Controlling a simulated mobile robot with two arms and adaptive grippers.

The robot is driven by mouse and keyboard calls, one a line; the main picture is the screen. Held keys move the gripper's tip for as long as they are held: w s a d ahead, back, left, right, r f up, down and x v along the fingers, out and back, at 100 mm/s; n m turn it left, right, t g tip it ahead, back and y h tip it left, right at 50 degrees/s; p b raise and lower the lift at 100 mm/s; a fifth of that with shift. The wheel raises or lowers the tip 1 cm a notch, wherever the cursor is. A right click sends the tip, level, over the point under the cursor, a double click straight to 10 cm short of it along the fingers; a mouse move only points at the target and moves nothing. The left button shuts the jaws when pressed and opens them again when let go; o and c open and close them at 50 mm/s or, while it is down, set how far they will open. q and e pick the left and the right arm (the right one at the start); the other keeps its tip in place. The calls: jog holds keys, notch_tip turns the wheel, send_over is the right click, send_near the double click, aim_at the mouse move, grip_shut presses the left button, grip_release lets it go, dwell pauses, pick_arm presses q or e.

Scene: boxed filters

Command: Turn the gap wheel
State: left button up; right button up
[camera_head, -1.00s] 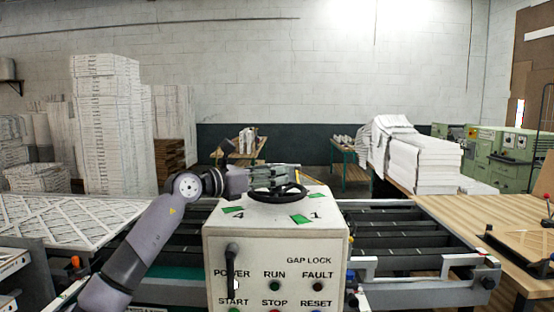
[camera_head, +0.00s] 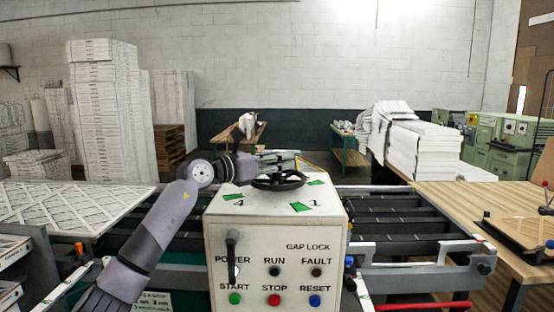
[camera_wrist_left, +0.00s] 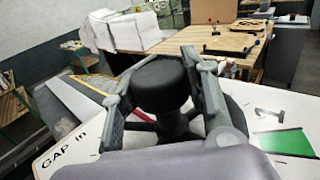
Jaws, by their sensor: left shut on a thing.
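The gap wheel (camera_head: 278,181) is a black handwheel lying flat on top of the white control box (camera_head: 276,232). Green marks with numbers, among them 4 and 1 or 2, lie around it on the box top. My left gripper (camera_head: 292,158) reaches in from the left, over the far side of the wheel. In the left wrist view its two fingers (camera_wrist_left: 160,85) stand on either side of the wheel's black upright knob (camera_wrist_left: 160,82) and are shut on it. The wheel's rim is partly hidden there. My right gripper is not in view.
The box front carries a lever (camera_head: 231,248), lamps and START, STOP and RESET buttons. A roller conveyor (camera_head: 400,225) runs behind and beside the box. A wooden table (camera_head: 480,205) stands at right. A stack of white filters (camera_head: 100,120) rises at left.

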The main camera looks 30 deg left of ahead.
pick_arm(q)
grip_shut()
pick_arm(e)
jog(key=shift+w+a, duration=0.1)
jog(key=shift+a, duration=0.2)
pick_arm(q)
jog(key=shift+r+h, duration=0.1)
jog(key=shift+h, duration=0.2)
